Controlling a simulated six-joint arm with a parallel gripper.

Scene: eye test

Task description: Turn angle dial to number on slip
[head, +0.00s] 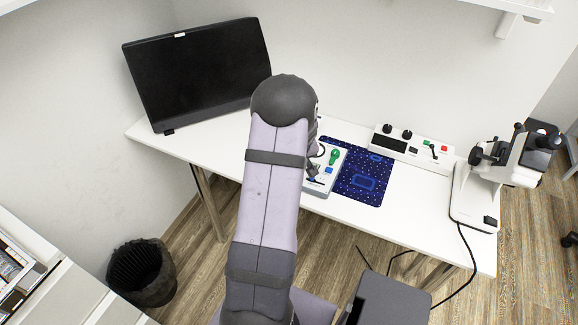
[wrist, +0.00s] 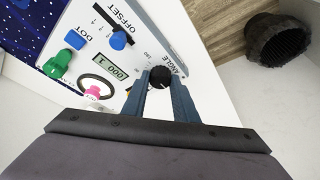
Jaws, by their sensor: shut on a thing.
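The angle dial (wrist: 160,74) is a black round knob beside the printed word ANGLE in the wrist view. My gripper (wrist: 162,84) has one finger on each side of it and is shut on it. The knob sits on a white control panel (wrist: 78,21), which also shows in the head view (head: 318,188), partly behind my arm. A small display (wrist: 109,66) on the panel shows digits, tilted in this view and seeming to include 000. I cannot make out a slip with a number in either view.
A blue patterned mat (head: 372,165), a white switch box (head: 411,147), a monitor (head: 195,72) and a microscope-like device (head: 478,190) share the desk.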

